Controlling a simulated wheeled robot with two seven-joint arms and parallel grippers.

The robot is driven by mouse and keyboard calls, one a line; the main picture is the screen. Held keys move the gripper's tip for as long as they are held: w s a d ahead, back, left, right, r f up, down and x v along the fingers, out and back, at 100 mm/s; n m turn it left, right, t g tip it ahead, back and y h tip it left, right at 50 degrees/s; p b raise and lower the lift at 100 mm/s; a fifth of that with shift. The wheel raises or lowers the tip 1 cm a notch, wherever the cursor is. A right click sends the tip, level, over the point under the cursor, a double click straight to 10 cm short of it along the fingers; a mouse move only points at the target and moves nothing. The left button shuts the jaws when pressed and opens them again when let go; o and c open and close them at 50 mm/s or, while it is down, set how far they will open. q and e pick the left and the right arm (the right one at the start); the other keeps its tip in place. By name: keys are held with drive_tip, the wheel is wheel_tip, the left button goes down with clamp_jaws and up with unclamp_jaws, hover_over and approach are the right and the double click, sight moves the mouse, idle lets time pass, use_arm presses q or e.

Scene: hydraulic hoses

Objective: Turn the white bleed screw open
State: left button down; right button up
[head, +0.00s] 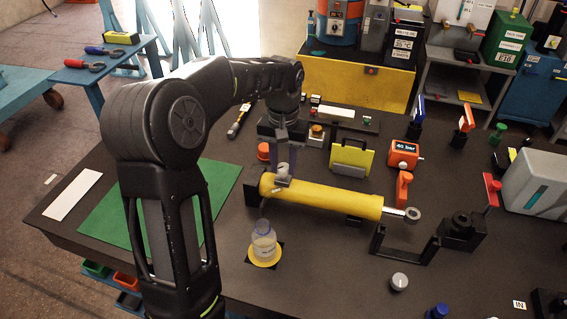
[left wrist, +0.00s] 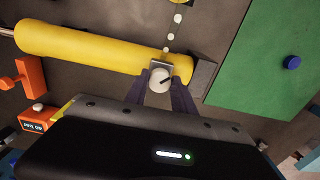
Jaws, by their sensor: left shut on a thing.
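The white bleed screw (left wrist: 160,79) sits at the end of the yellow cylinder (left wrist: 90,47), between the fingers of my left gripper (left wrist: 160,90) in the left wrist view. A dark slot line crosses its face. In the head view the yellow cylinder (head: 330,199) lies across the table, and my left gripper (head: 283,172) reaches down onto its left end, shut on the screw. My right gripper is not in view.
A clear bottle (head: 264,243) stands on a yellow disc in front of the cylinder. A green mat (head: 222,190) lies left. An orange 40 bar box (head: 404,153) and a black bracket (head: 405,252) are to the right. The front middle of the table is mostly free.

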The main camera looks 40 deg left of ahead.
sight(283, 166)
use_arm(q)
drive_tip(key=m, duration=0.4)
drive_tip(key=shift+m, duration=0.3)
drive_tip(key=m, duration=0.4)
drive_tip(key=shift+m, duration=0.3)
drive_tip(key=c, duration=1.1)
unclamp_jaws()
drive_tip(key=shift+o, duration=0.2)
wheel_tip(283, 166, up, 8)
drive_tip(key=shift+f+b, duration=0.1)
drive_tip(key=shift+b, duration=0.35)
